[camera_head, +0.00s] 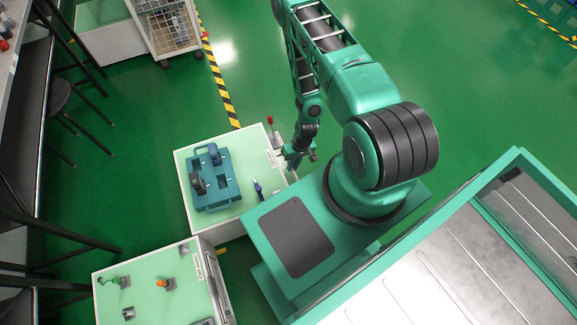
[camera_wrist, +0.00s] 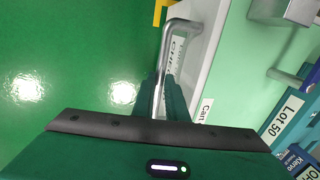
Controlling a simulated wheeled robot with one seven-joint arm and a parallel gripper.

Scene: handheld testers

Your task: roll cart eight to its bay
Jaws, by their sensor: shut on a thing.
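A white cart (camera_head: 233,217) with a pale green top stands beside my base in the head view. A "Cart" label (camera_wrist: 205,110) on its side shows in the wrist view, its number hidden. My gripper (camera_head: 297,156) is at the cart's right edge. In the wrist view my gripper (camera_wrist: 151,97) is shut on a bent silver handle (camera_wrist: 183,24) fixed to the white side. A blue tray (camera_head: 215,195) with dark tools lies on the cart top, with a small blue-handled tool (camera_head: 258,188) beside it. I cannot read which cart is number eight.
A second pale green cart (camera_head: 138,268) stands close in front, with small parts on top. Yellow-black floor tape (camera_head: 222,85) runs behind. A wire-basket cart (camera_head: 168,30) stands at the back. A stool (camera_head: 60,95) and bench legs line the left. Green floor is open at upper right.

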